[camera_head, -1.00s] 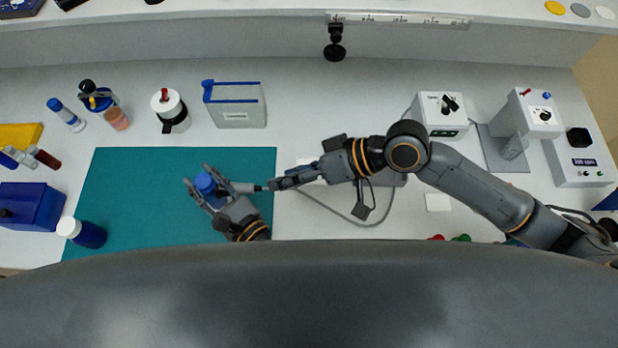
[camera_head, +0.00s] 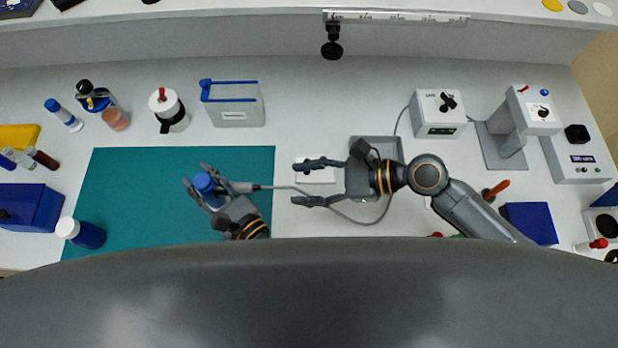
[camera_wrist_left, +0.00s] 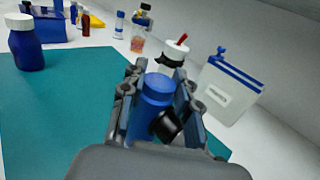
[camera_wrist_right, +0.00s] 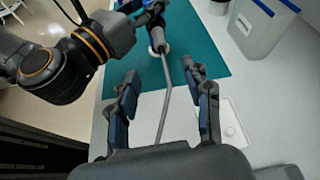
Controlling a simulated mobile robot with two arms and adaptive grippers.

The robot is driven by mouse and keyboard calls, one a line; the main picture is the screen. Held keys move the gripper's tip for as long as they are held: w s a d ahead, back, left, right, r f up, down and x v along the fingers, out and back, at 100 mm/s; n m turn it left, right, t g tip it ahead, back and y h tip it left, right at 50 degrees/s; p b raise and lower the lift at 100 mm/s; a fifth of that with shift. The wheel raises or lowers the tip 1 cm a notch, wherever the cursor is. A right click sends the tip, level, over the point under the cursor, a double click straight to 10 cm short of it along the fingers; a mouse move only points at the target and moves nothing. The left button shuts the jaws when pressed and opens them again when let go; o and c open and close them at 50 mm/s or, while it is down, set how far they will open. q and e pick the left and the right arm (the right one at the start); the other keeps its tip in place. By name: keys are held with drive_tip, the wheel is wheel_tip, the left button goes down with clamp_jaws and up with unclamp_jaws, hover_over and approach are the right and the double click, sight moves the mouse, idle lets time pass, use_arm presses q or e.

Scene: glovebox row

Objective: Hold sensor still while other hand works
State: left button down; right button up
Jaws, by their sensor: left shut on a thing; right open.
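The sensor, a blue cylinder (camera_head: 203,183), is in my left gripper (camera_head: 196,175) above the teal mat (camera_head: 130,190). In the left wrist view the blue body (camera_wrist_left: 157,90) sits between both fingers, with a black connector (camera_wrist_left: 166,125) at its side. In the head view a grey cable (camera_head: 280,188) leads right from the sensor. My right gripper (camera_head: 298,182) is open and empty, right of the mat. In the right wrist view the cable (camera_wrist_right: 164,100) passes between its open fingers without visible contact. The cable's join to the sensor is partly hidden.
A blue-rimmed clear container (camera_head: 235,112) and a white-topped jar (camera_head: 167,108) stand behind the mat. A white-capped blue bottle (camera_head: 82,232) stands at its left edge. A control box (camera_head: 438,113) and a stand (camera_head: 510,130) are at right. The mat's left half is clear.

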sight(253, 187)
drive_tip(key=x, duration=1.1)
drive_tip(key=shift+a, duration=0.25)
clamp_jaws()
